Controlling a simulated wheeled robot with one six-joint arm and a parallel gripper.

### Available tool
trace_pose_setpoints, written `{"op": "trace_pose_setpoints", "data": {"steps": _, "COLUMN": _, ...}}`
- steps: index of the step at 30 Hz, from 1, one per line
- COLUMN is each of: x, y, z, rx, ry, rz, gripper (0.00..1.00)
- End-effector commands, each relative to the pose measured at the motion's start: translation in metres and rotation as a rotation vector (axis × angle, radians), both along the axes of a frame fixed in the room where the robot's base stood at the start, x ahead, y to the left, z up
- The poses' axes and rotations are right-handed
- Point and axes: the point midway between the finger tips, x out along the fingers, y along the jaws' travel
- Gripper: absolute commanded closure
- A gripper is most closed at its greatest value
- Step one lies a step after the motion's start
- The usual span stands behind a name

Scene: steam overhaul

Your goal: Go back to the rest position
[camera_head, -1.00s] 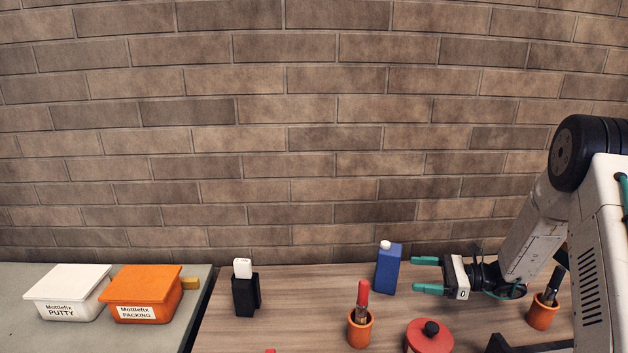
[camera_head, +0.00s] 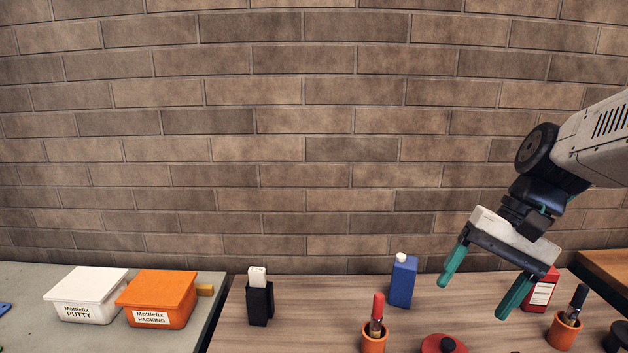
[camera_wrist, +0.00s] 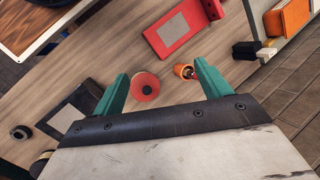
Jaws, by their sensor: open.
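My gripper (camera_head: 484,285) has two teal fingers spread wide apart with nothing between them. In the head view it hangs above the right part of the wooden table (camera_head: 340,290), tilted down and to the left. In the wrist view the fingers of my gripper (camera_wrist: 160,88) point over the table, with the round red lid (camera_wrist: 146,86) and an orange cup (camera_wrist: 184,71) seen beyond them.
A blue carton (camera_head: 402,281), a black holder (camera_head: 260,304) with a white item, orange cups (camera_head: 373,341) (camera_head: 562,331) with handled tools and a red box (camera_head: 541,291) stand on the table. White (camera_head: 84,296) and orange (camera_head: 157,300) tubs sit left. The air above is clear.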

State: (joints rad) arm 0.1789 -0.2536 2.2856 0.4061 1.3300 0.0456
Motion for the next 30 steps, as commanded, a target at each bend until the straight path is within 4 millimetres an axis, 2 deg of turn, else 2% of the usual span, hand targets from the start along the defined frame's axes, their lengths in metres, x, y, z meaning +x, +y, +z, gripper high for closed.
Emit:
{"op": "trace_pose_setpoints", "data": {"steps": 1, "x": -0.015, "y": 0.000, "z": 0.005, "rx": -0.050, "ry": -0.044, "rz": 0.042, "gripper": 0.24}}
{"op": "trace_pose_setpoints", "data": {"steps": 6, "x": -0.064, "y": -0.007, "z": 0.008, "rx": -0.212, "ry": -0.159, "rz": 0.175, "gripper": 0.24}}
{"op": "trace_pose_setpoints", "data": {"steps": 12, "x": -0.106, "y": -0.018, "z": -0.001, "rx": -0.356, "ry": -0.258, "rz": 0.288, "gripper": 0.24}}
{"op": "trace_pose_setpoints", "data": {"steps": 16, "x": -0.118, "y": -0.023, "z": -0.005, "rx": -0.403, "ry": -0.291, "rz": 0.324, "gripper": 0.24}}
{"op": "trace_pose_setpoints", "data": {"steps": 30, "x": -0.118, "y": -0.023, "z": -0.005, "rx": -0.403, "ry": -0.291, "rz": 0.324, "gripper": 0.24}}
